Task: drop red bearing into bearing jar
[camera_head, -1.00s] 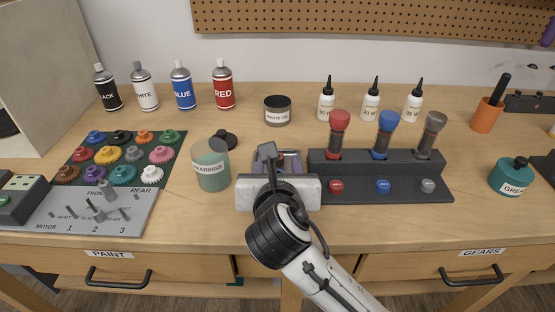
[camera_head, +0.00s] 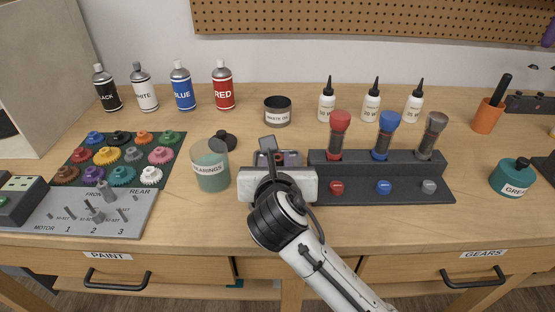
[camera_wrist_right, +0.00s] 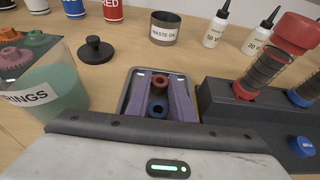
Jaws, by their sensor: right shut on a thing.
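The red bearing (camera_wrist_right: 159,78) is a small ring between the tips of my right gripper's purple fingers (camera_wrist_right: 161,82) in the wrist view. The fingers are shut on it, over or at a small grey tray (camera_wrist_right: 126,105); its exact height is hard to tell. The bearing jar (camera_head: 211,178), clear with a teal tint and a "BEARINGS" label, stands open to the left of my right gripper (camera_head: 282,158). It also shows at the left of the wrist view (camera_wrist_right: 58,82). My left gripper is out of view.
A black knobbed lid (camera_head: 226,140) lies behind the jar. A waste oil tin (camera_head: 278,112) stands farther back. A dark shock stand (camera_head: 375,165) with red, blue and grey shocks is close on the right. Gears on a green mat (camera_head: 120,160) lie left of the jar.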

